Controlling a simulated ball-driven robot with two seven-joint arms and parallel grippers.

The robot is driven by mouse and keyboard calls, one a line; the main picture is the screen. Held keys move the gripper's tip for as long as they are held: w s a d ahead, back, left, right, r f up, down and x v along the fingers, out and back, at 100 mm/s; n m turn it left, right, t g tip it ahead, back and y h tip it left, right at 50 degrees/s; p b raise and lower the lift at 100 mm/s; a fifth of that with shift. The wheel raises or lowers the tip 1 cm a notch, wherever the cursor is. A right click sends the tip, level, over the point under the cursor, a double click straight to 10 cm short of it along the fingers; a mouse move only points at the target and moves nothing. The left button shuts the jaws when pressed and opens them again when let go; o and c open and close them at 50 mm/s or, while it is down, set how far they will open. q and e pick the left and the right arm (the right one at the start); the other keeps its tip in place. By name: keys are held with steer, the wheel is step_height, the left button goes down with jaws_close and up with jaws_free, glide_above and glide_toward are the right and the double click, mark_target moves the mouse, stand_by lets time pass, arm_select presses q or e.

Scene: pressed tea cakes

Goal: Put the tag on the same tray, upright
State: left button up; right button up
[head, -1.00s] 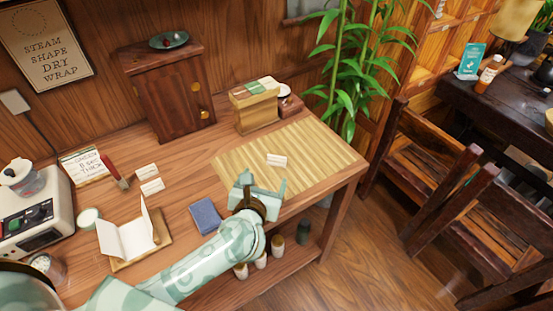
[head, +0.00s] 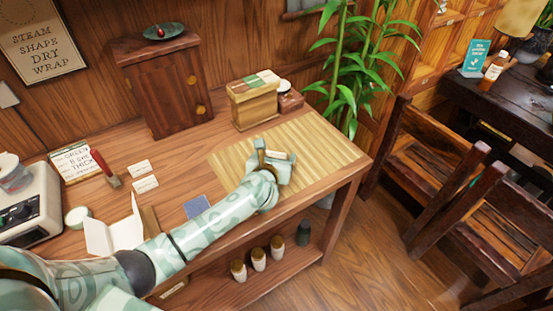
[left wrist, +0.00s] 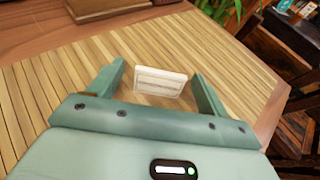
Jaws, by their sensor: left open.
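A small white tag (head: 277,155) with faint lines of print is on the slatted bamboo mat (head: 232,160). In the left wrist view the tag (left wrist: 160,82) lies between the two spread fingers, with a gap on each side. Its printed face is towards me; I cannot tell how far it leans. My left gripper (head: 274,158) is open above the mat, around the tag and not closed on it. Two similar white tags, an upper one (head: 140,167) and a lower one (head: 145,184), are on the table to the left. My right gripper is not in view.
A wooden box with a green and white top (head: 254,100) stands behind the mat. A dark cabinet (head: 165,90) stands further left.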

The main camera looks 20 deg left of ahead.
arm_select(q)
steer(key=shift+w+f, duration=0.35)
steer(key=shift+w, duration=0.25)
steer(key=shift+s+r, duration=0.1)
steer(key=c, duration=1.1)
steer(key=shift+a+r, duration=0.1)
